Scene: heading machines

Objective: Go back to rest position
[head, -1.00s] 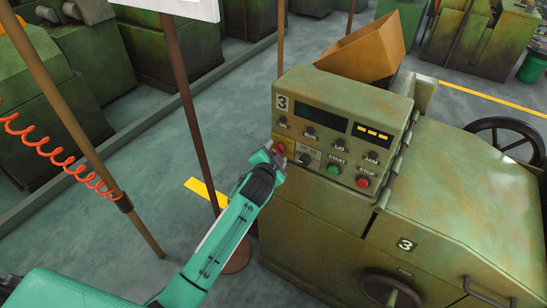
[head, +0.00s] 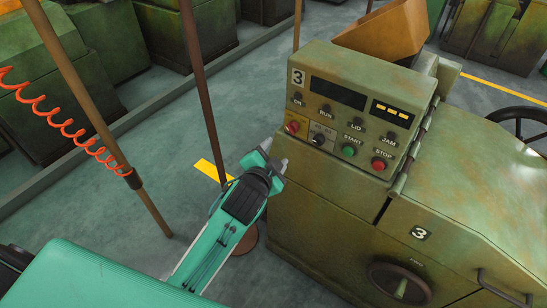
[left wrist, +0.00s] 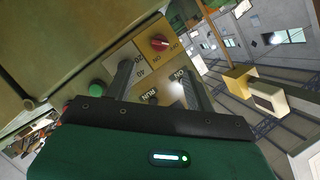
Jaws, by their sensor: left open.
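My left gripper (head: 277,158) is in front of the control panel of machine 3 (head: 345,105), just left of and below its red knob (head: 292,127). Its jaws are open and empty, apart from the panel in the head view. In the left wrist view the two fingers (left wrist: 158,85) stand spread, with the red knob (left wrist: 159,43) beyond them and the green button (left wrist: 101,88) at the left. The panel also has a black switch (head: 318,139), a green START button (head: 348,150) and a red STOP button (head: 378,164). My right gripper is not in view.
A brown post (head: 203,90) stands on a round base left of the machine. Another post (head: 95,110) carries a coiled orange hose (head: 60,125). An orange hopper (head: 385,30) and a handwheel (head: 520,122) are behind. Grey floor (head: 165,150) is open at the left.

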